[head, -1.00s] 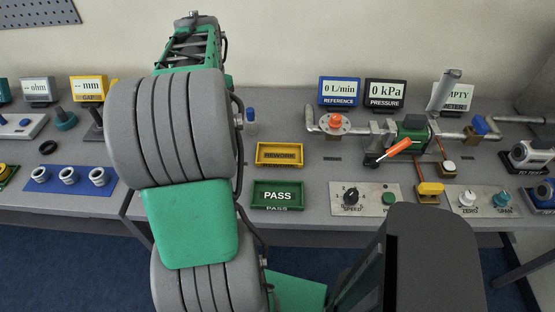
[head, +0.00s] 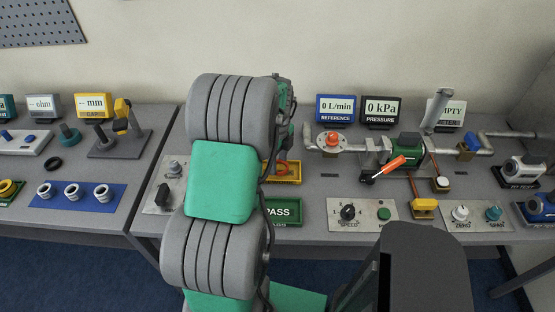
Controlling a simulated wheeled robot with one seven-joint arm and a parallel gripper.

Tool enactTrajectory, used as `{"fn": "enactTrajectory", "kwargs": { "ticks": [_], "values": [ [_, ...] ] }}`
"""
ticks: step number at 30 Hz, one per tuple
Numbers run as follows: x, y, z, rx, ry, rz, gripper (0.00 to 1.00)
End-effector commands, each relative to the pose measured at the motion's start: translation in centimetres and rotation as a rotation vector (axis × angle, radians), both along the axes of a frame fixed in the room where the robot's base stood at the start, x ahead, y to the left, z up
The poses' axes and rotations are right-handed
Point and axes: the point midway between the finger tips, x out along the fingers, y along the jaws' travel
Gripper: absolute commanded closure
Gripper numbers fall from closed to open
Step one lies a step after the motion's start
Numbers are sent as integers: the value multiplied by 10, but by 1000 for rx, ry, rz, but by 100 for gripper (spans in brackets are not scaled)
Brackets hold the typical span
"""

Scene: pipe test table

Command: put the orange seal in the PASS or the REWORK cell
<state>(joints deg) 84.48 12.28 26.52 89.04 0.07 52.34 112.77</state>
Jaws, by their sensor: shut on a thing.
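An orange ring, the seal (head: 283,168), shows at the yellow REWORK cell (head: 294,181) in the head view, just right of my arm. I cannot tell whether it rests in the cell or is held just above it. The left part of the REWORK cell and its label are hidden behind my arm. The green PASS cell (head: 291,224) stands in front of it, its left part also covered, and its visible part looks empty. My gripper is hidden behind my own arm links, so its fingers and any hold on the seal do not show.
Behind and right of the cells is a pipe run with an orange-topped flange (head: 332,139) and an orange-handled valve (head: 390,166). A speed panel (head: 366,213) stands right of PASS. Gauge displays (head: 336,108) line the back. A blue mat with white rings (head: 60,206) lies left.

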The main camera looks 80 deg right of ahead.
Motion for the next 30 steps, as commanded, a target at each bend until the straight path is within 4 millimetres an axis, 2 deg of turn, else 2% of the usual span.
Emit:
{"fn": "enactTrajectory", "kwargs": {
  "ticks": [23, 24, 30],
  "values": [
    [1, 1, -21, 1, 0, 0, 92],
    [1, 1, -22, 2, 0, 0, 51],
    [0, 3, -22, 8, 1, 0, 35]
  ]
}}
